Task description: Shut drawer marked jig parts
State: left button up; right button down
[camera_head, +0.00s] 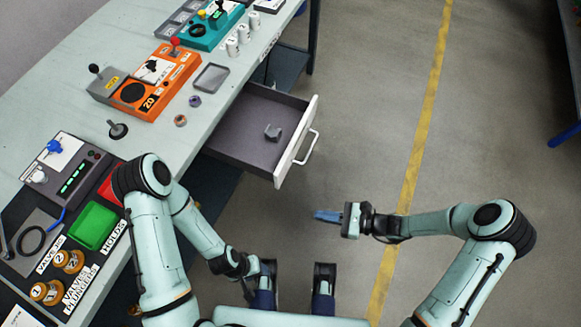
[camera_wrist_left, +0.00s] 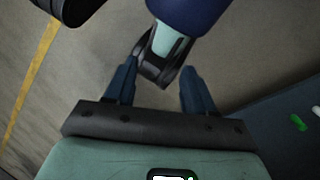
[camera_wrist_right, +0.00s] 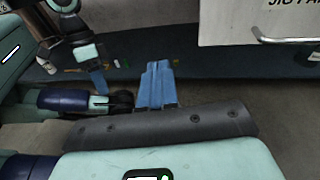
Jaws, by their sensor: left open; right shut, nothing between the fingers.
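The drawer marked jig parts (camera_head: 240,148) stands pulled out from under the bench in the head view. Its white front (camera_head: 292,158) carries a bar handle (camera_head: 308,148). In the right wrist view the drawer front (camera_wrist_right: 225,22) shows a partly cut-off "JIG PAR" label, with the handle (camera_wrist_right: 284,39) below it. My left gripper (camera_wrist_left: 160,67) is open and empty, low near my own base.
The bench (camera_head: 222,102) holds an orange pump unit (camera_head: 150,80), a grey tray (camera_head: 211,77), a green bin (camera_head: 94,225) and several small parts. Open floor (camera_head: 375,110) with a yellow line lies to the right of the drawer.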

jog(key=w+d+r+m+t+y, duration=0.1)
jog(key=w+d+r+m+t, duration=0.1)
jog(key=w+r+t, duration=0.3)
jog(key=g+b, duration=0.2)
send_near(279, 173)
jog(key=shift+y, duration=0.3)
jog(key=x, duration=0.4)
jog(key=f+x, duration=0.1)
jog(key=x, duration=0.1)
pick_arm(q)
jog(key=w+f, duration=0.2)
jog(key=shift+w+a+f, duration=0.3)
jog(key=shift+a+f, duration=0.05)
jog(key=shift+a, duration=0.05)
pick_arm(e)
jog(key=shift+w+a+r+t, duration=0.1)
jog(key=shift+a+t, duration=0.2)
jog(key=shift+a, duration=0.05)
jog(key=shift+a, duration=0.1)
